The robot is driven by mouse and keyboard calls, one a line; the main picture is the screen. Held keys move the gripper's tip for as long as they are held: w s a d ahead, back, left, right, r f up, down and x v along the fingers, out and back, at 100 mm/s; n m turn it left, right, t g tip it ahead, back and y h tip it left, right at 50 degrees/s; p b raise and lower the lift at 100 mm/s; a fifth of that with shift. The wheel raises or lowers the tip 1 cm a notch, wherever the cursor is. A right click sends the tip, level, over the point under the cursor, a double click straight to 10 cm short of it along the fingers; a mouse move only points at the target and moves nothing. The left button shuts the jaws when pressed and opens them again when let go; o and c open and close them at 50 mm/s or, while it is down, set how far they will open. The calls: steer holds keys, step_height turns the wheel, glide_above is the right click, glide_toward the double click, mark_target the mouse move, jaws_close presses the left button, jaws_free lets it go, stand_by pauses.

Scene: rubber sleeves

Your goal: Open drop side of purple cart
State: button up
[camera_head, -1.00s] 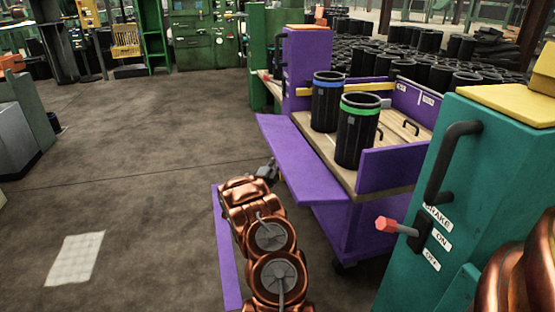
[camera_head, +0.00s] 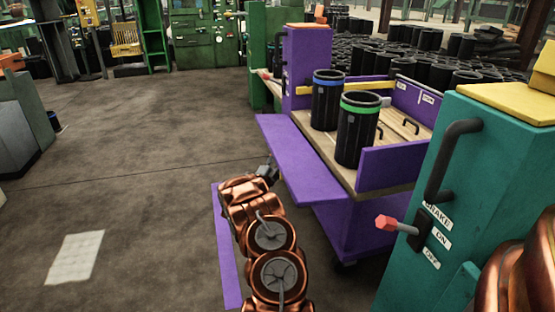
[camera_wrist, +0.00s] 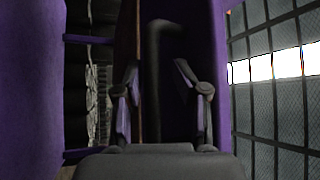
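The purple cart (camera_head: 345,228) stands right of centre. Its long drop side (camera_head: 300,160) is swung outward, sticking out from the edge of the wooden deck. A short purple panel (camera_head: 395,166) stands upright at the near end of the deck. My gripper (camera_head: 270,170) is beside the outer edge of the drop side, and whether it touches is unclear. In the wrist view, its two fingers (camera_wrist: 163,92) are spread apart with nothing clearly between them. A dark bent handle (camera_wrist: 160,40) and purple surfaces show beyond them.
Two black sleeves, one blue-banded (camera_head: 326,105) and one green-banded (camera_head: 356,135), stand on the deck. A teal cart (camera_head: 440,200) with a red-tipped brake lever (camera_head: 390,223) is close at right. Many black sleeves (camera_head: 400,60) stand behind.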

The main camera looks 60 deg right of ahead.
steer(key=v, duration=1.2)
